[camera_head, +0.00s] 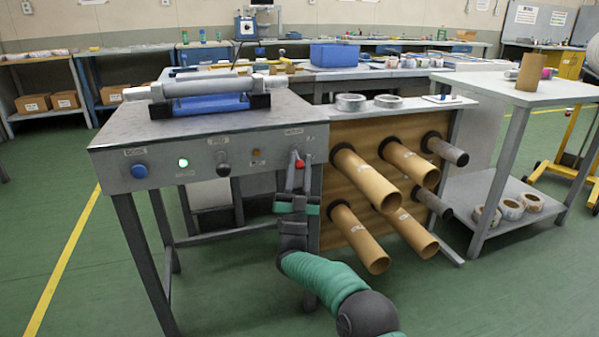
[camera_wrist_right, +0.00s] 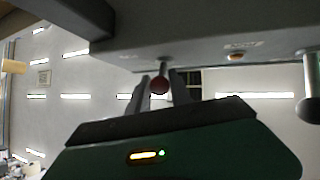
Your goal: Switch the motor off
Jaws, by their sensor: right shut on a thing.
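The red-tipped switch (camera_head: 300,163) is at the right end of the grey machine's front panel (camera_head: 240,160), under a small label. My right gripper (camera_head: 298,172) reaches up to it from below and is shut on it. In the right wrist view, the red knob (camera_wrist_right: 159,86) shows between the two fingers (camera_wrist_right: 160,92), on a thin stem from the panel. The fingers cover part of the switch. My left gripper is not in view.
The panel also has a blue button (camera_head: 139,170), a lit green lamp (camera_head: 183,162), a black-knobbed lever (camera_head: 223,169) and an orange lamp (camera_head: 256,157). Cardboard tubes (camera_head: 365,180) stick out right of my gripper. A side table (camera_head: 520,90) stands farther right.

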